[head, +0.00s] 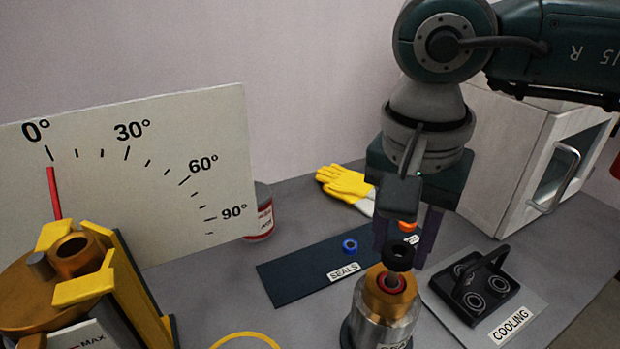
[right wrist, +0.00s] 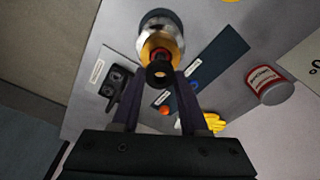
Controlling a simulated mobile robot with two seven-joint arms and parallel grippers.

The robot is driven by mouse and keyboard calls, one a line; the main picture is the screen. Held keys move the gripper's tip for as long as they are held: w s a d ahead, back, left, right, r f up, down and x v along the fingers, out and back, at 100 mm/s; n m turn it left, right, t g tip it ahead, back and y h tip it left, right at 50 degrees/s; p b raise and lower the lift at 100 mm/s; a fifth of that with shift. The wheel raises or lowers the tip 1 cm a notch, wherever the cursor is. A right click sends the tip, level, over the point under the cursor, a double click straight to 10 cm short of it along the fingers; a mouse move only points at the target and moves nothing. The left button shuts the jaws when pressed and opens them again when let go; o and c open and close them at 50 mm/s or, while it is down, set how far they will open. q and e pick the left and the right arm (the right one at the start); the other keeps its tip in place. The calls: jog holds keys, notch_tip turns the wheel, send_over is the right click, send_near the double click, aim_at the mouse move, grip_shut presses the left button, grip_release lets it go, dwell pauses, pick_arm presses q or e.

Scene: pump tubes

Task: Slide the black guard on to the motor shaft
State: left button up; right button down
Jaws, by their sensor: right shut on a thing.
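The black guard (head: 398,256) is a short dark ring held between the fingertips of my right gripper (head: 404,250). In the right wrist view the guard (right wrist: 160,73) sits between both fingers and overlaps the motor's top. The motor (head: 385,312) stands upright with a silver body and brass-coloured top. A red ring surrounds the grey shaft (head: 391,281) at its centre. The guard appears just above the shaft; I cannot tell whether the shaft tip has entered it. My left gripper is not in view.
A dark SEALS mat (head: 292,281) holds a blue ring (head: 349,246) and an orange ring (head: 407,226). A black block (head: 482,287) stands on the COOLING plate at right. A yellow glove (head: 345,182) lies behind. A yellow-and-brass fixture (head: 75,270) with an angle board is at left.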

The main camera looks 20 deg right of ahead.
aim_at(395, 259)
jog(key=shift+b, duration=0.4)
dwell(0.7)
dwell(0.8)
jog(key=shift+f+b, duration=0.2)
jog(key=shift+b, duration=0.1)
jog(key=shift+f+b, duration=0.3)
jog(key=shift+f+b, duration=0.9)
jog(key=shift+f, duration=0.05)
jog(key=shift+c, duration=1.7)
grip_release()
jog(key=shift+r, duration=0.1)
jog(key=shift+r, duration=0.1)
jog(key=r, duration=0.6)
jog(key=a+r, duration=0.1)
jog(key=r, duration=0.2)
jog(key=shift+s+r, duration=0.35)
